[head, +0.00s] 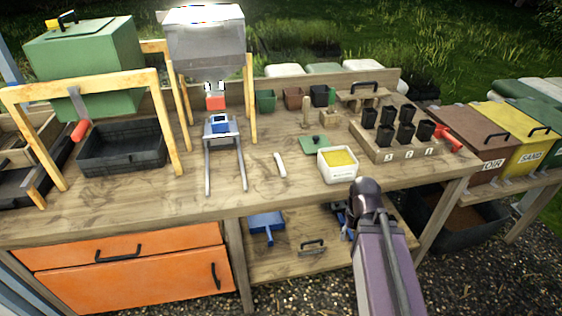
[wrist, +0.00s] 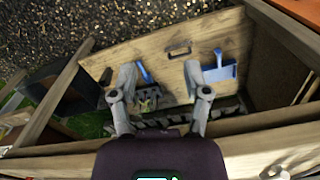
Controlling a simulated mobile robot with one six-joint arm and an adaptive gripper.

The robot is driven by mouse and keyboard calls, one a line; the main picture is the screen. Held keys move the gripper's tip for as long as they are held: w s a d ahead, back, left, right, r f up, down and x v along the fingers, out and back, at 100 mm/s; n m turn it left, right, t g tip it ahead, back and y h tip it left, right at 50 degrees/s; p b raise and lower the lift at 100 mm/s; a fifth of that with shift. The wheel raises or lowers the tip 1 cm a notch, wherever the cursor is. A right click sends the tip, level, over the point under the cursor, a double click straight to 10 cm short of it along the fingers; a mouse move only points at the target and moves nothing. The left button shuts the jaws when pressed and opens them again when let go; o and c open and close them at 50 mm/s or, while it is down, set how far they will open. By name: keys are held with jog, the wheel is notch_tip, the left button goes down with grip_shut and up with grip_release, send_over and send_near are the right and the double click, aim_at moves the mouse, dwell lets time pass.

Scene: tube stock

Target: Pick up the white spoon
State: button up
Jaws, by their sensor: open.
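A small white stick-like thing, which looks like the white spoon (head: 280,164), lies on the bare bench top near the middle in the head view. Its bowl is too small to make out. It does not show in the wrist view. My gripper (head: 347,229) is in front of the bench's front edge, to the right of the spoon and well apart from it. In the wrist view my gripper (wrist: 160,78) has its two fingers spread, with nothing held between them. It points down over the lower shelf.
A white tub of yellow stuff (head: 338,178) and a green lid (head: 315,144) are right of the spoon. A metal hopper stand (head: 250,100) is to its left. A blue scoop (wrist: 216,70) lies on the lower shelf (wrist: 125,60). Bench top around the spoon is clear.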

jog(key=shift+w, duration=0.1)
dwell(0.3)
notch_tip(320, 180, up, 19)
jog(key=n+p, duration=0.3)
jog(key=p, duration=1.6)
send_over(280, 162)
jog(key=shift+w, duration=0.1)
notch_tip(280, 162, down, 9)
jog(key=b, duration=0.8)
jog(key=shift+r+b, duration=0.2)
jog(key=shift+b, duration=0.15)
jog(key=shift+f+b, duration=2.6)
